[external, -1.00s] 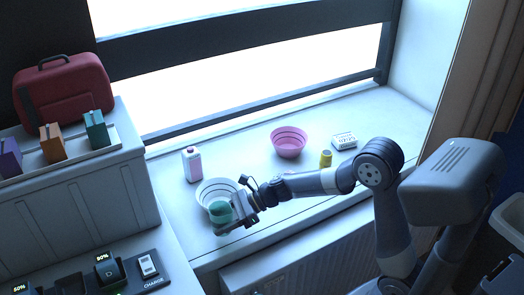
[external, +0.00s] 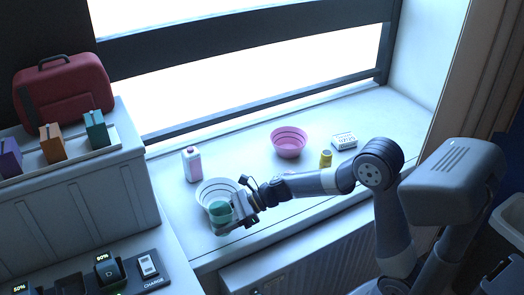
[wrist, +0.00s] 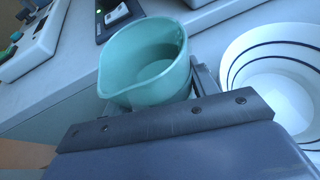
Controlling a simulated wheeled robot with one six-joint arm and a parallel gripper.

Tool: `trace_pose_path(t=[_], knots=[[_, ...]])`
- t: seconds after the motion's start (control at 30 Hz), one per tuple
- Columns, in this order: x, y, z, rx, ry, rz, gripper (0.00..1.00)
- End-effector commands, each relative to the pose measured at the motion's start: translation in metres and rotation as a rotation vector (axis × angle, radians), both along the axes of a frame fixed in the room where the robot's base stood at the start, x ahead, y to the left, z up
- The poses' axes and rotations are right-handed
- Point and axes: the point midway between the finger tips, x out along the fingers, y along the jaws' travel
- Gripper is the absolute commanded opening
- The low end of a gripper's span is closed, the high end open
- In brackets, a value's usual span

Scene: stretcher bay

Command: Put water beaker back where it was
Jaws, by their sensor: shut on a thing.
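The water beaker is a teal cup with a pouring lip (external: 220,210). It is at the front left of the window sill, in front of the white bowl. It also shows in the wrist view (wrist: 146,62), upright, with its open top facing the camera and no water that I can make out. My gripper (external: 232,222) is shut on the beaker. In the wrist view the gripper's dark edge covers the beaker's lower part. I cannot tell whether the beaker's base touches the sill.
A white bowl with dark rings (external: 207,189) stands close behind the beaker. A white bottle with a pink label (external: 192,164), a pink bowl (external: 289,143), a yellow jar (external: 325,159) and a small white box (external: 344,141) stand on the sill. A charging dock (external: 125,280) is lower left.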

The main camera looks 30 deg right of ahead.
Motion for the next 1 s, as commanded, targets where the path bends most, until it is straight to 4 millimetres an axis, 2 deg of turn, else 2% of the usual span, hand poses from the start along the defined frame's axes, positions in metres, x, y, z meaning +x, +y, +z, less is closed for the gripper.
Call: trace_pose_path(t=[0.17,0.63,0.93,1.0], knots=[[0.0,0.0,0.008,0.002,-0.001,0.0,0.29],[0.0,0.0,0.085,0.001,-0.005,0.0,0.29],[0.0,0.0,0.111,0.0,-0.003,0.0,0.29],[0.009,-0.003,0.111,0.0,0.0,-0.021,0.29]])
